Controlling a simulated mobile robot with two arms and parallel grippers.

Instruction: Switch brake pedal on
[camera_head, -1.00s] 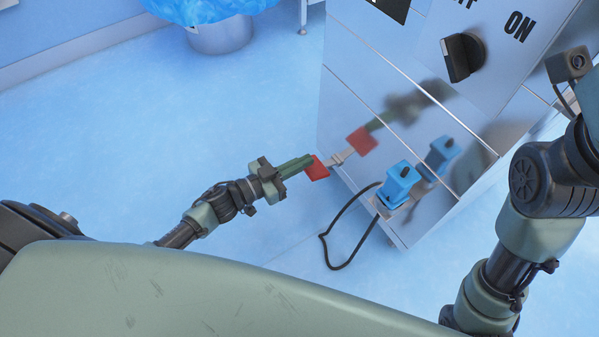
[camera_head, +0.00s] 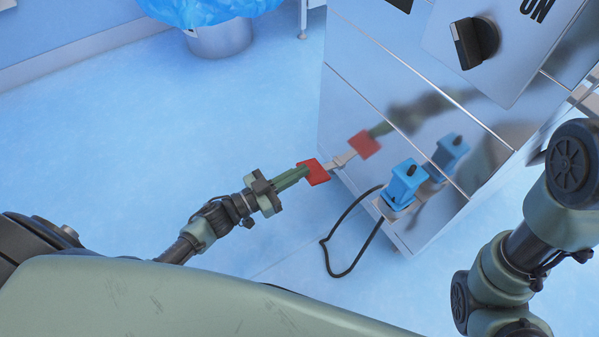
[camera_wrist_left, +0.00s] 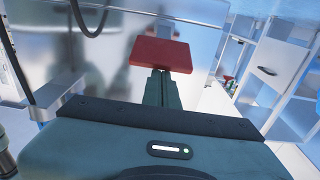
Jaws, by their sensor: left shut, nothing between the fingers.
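The red brake pedal (camera_head: 315,171) sticks out on a metal arm from the low left part of the steel machine. It also shows in the left wrist view (camera_wrist_left: 160,54), just beyond my fingertips. My left gripper (camera_head: 304,171) is shut and empty, its green fingers at the pedal's left side, seemingly over or against it. I cannot tell whether they touch. In the left wrist view the shut fingers (camera_wrist_left: 160,76) point at the pedal's near edge. My right arm's links show at the right, but its gripper is out of view.
The steel machine (camera_head: 350,95) has a reflective front, with the pedal's reflection in it. A black rotary switch (camera_head: 474,42) is on its upper panel. A blue box (camera_head: 404,183) with a black cable (camera_head: 345,272) sits low right of the pedal. A blue-lined bin (camera_head: 222,40) stands behind. Floor at left is clear.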

